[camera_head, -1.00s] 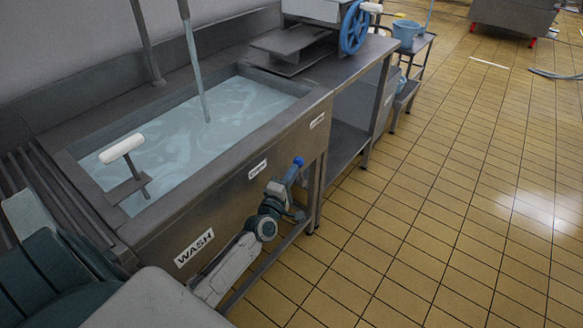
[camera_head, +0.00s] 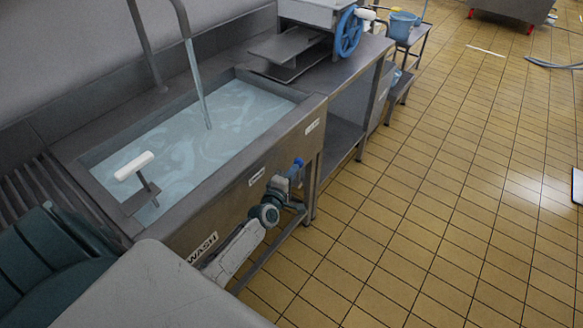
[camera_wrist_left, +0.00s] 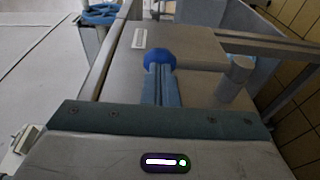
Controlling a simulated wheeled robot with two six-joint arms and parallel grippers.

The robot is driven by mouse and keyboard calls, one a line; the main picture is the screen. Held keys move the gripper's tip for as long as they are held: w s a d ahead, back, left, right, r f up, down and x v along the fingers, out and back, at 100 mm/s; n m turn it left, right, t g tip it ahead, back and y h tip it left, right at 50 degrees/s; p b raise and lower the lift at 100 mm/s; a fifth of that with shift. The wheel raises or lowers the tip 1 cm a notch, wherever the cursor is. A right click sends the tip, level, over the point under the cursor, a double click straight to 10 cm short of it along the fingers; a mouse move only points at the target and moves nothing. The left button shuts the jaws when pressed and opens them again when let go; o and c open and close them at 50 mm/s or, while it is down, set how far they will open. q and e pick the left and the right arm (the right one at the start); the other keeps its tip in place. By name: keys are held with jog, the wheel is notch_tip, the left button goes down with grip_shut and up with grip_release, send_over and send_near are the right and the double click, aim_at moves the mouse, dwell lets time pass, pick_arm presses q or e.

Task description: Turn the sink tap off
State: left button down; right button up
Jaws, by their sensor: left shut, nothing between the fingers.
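The sink (camera_head: 317,108) holds water, and a pale stream (camera_head: 200,88) falls into it from the curved spout (camera_head: 182,18). A round blue knob (camera_head: 298,162) is at the sink's front, near its right end; it looks like the tap's handle end. My left gripper (camera_head: 290,174) is shut and points at the knob from in front. In the left wrist view the blue knob (camera_wrist_left: 160,57) lies right at the tips of my left gripper (camera_wrist_left: 160,76); I cannot tell whether they touch. The fingers hide what lies behind. My right gripper is not in view.
A blue wheel (camera_head: 348,32) is on the bench behind the sink. A light blue bucket (camera_head: 403,24) stands farther back.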

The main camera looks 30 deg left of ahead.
aim_at(301, 164)
pick_arm(q)
jog(key=shift+g, duration=0.7)
jog(key=shift+w+d+r+p, duration=0.15)
jog(key=shift+w+r+p, duration=0.05)
jog(key=shift+w+p, duration=1.05)
jog(key=shift+w+d+r+p, duration=0.1)
jog(key=shift+w+r+p, duration=0.1)
jog(key=shift+w+p, duration=1)
jog(key=shift+d+b+x, duration=0.2)
jog(key=shift+b+x, duration=0.4)
jog(key=shift+x, duration=0.3)
jog(key=shift+d+b+x, duration=0.2)
jog(key=shift+b+x, duration=0.4)
jog(key=shift+x, duration=0.3)
pick_arm(e)
jog(key=shift+s+r, duration=1.05)
jog(key=shift+r, duration=0.15)
pick_arm(q)
jog(key=shift+w+f, duration=0.1)
jog(key=shift+w, duration=0.05)
